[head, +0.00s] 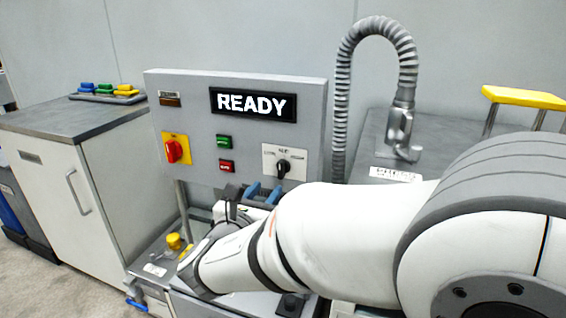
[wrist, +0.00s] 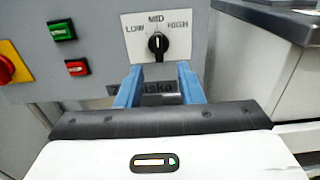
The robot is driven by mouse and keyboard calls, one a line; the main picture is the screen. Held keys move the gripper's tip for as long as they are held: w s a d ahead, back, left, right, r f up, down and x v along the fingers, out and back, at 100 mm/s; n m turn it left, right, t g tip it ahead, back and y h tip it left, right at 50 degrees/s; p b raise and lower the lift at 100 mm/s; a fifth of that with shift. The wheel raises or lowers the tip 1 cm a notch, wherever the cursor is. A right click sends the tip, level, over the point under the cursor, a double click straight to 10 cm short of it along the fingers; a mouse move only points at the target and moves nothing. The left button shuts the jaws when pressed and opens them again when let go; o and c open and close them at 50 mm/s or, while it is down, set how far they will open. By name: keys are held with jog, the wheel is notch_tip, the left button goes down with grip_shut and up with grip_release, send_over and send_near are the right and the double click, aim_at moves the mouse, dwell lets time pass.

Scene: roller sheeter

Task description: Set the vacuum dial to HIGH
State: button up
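The vacuum dial (wrist: 158,43) is a black knob on a white plate marked LOW, MID and HIGH. Its white pointer line stands upright, at MID, in the wrist view. The dial also shows in the head view (head: 284,167), at the lower right of the grey control panel (head: 200,95). My gripper (wrist: 158,85) has two blue fingers, apart with nothing between them. In the wrist view the fingertips are below the dial, one on each side of it. In the head view the blue fingers (head: 263,191) are just below and left of the dial. I cannot tell the exact gap to the panel.
The panel has a READY display (head: 252,104), a green button (head: 223,141), a red button (head: 227,166) and a red rotary switch on yellow (head: 174,150). A grey hose (head: 342,95) rises right of the panel. A cabinet (head: 55,170) stands left.

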aim_at(280, 170)
jog(key=b+x, duration=0.1)
jog(key=x, duration=0.6)
jog(key=shift+w+a+f, duration=0.1)
jog(key=shift+a, duration=0.05)
jog(key=shift+w+d, duration=0.25)
jog(key=shift+w, duration=0.45)
jog(key=shift+c, duration=0.3)
grip_shut()
